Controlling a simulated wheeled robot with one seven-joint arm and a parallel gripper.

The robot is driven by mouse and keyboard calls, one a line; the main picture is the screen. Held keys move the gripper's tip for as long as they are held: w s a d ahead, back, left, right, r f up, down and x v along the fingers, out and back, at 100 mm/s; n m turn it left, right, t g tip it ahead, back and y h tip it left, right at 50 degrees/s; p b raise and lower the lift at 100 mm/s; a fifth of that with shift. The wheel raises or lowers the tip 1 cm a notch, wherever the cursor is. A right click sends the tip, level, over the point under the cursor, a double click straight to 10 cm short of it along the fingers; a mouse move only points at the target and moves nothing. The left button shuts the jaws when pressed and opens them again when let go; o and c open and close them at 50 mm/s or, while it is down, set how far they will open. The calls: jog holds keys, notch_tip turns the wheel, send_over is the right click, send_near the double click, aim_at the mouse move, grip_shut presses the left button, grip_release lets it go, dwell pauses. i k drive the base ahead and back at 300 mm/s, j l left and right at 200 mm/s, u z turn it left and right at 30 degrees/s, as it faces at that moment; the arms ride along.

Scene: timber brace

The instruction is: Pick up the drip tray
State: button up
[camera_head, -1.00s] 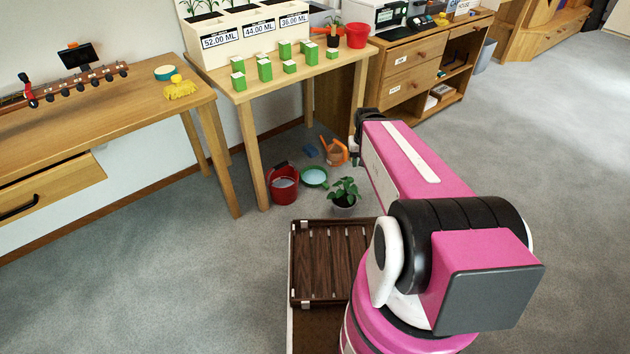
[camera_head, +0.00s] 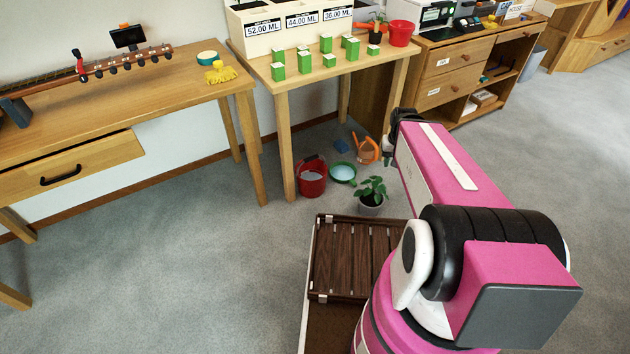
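A shallow green round dish (camera_head: 343,173), which looks like the drip tray, lies on the grey carpet by the front legs of the plant table. It is just right of a red bucket (camera_head: 312,177) and behind a small potted plant (camera_head: 371,194). My pink and black arm reaches forward from the lower right. My gripper (camera_head: 388,150) is at its far end, small, dark and partly hidden by the arm. It appears to the right of the green dish in the picture, and its finger opening cannot be made out.
An orange watering can (camera_head: 367,150) and a blue item (camera_head: 341,146) lie behind the dish. The plant table (camera_head: 300,92) bears several green boxes. A brown slatted wooden panel (camera_head: 352,258) is in front of the potted plant. Open carpet (camera_head: 215,270) lies to the left.

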aim_at(341, 172)
jog(key=i+j+z, duration=0.15)
jog(key=j+z, duration=0.2)
jog(key=j, duration=0.5)
jog(key=j+z, duration=0.35)
jog(key=j, duration=0.5)
jog(key=j+z, duration=0.35)
jog(key=j, duration=0.55)
